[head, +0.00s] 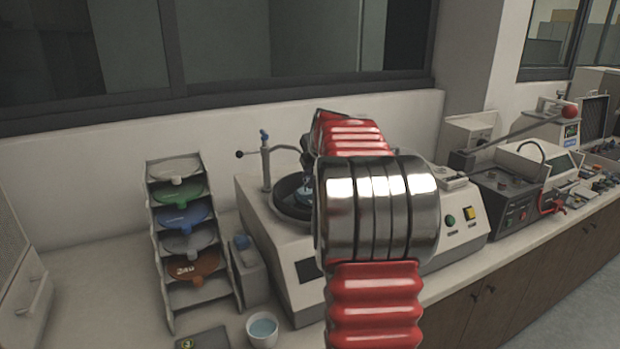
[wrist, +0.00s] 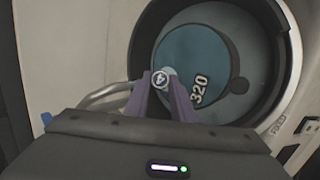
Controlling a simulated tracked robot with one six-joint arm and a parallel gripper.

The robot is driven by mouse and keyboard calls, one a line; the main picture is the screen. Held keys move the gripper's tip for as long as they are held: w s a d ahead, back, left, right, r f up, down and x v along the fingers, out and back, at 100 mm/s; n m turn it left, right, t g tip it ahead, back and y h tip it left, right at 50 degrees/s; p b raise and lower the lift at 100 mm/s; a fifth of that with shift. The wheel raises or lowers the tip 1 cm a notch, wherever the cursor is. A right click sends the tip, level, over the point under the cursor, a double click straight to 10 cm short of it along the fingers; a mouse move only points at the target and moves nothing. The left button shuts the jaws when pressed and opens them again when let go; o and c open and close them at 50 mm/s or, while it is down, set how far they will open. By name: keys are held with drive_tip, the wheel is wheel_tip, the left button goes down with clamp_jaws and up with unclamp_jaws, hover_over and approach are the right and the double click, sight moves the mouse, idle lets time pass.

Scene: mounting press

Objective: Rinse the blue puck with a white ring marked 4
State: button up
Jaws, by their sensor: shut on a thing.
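The puck marked 4 (wrist: 160,80) shows in the wrist view between the tips of my gripper (wrist: 166,88). Its pale face with the 4 is turned to the camera; its far side is hidden. My gripper's two purple fingers are shut on it. The puck is over the teal disc marked 320 (wrist: 205,55), inside the round dark bowl (wrist: 265,50) of the grinding machine; I cannot tell whether it touches the disc. In the head view my red and metal arm hides the puck and most of the bowl. A tap (head: 265,160) stands at the bowl's left.
A cup of bluish water (head: 262,330) stands on the counter in front of the machine (head: 290,265). A rack (head: 160,250) with several coloured discs stands to the left. A press with a red-knobbed lever (head: 505,200) and other equipment stand to the right. Bare counter shows at the left front.

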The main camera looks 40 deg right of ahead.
drive_tip(key=shift+s+d+r, duration=0.2)
drive_tip(key=shift+s+d, duration=0.05)
drive_tip(key=shift+s, duration=0.85)
drive_tip(key=shift+s+d+r, duration=0.2)
drive_tip(key=shift+s+d, duration=0.05)
drive_tip(key=shift+s, duration=0.85)
drive_tip(key=shift+s+d+r, duration=0.2)
drive_tip(key=shift+s+d, duration=0.05)
drive_tip(key=shift+s, duration=0.85)
drive_tip(key=shift+r, duration=0.1)
drive_tip(key=s+r, duration=0.2)
drive_tip(key=r, duration=0.1)
drive_tip(key=s+r, duration=0.1)
drive_tip(key=shift+d+r, duration=0.3)
drive_tip(key=shift+r, duration=0.1)
drive_tip(key=shift+s+a+r+n+g+h, duration=0.15)
drive_tip(key=shift+s+r+n+g+h, duration=0.25)
drive_tip(key=shift+g, duration=0.85)
drive_tip(key=shift+s+a+r+n+g+h, duration=0.15)
drive_tip(key=shift+s+r+n+g+h, duration=0.25)
drive_tip(key=shift+g, duration=0.9)
drive_tip(key=shift+s+a+r+n+g+h, duration=0.25)
drive_tip(key=shift+s+g, duration=0.3)
drive_tip(key=shift+g, duration=0.7)
drive_tip(key=shift+d, duration=0.1)
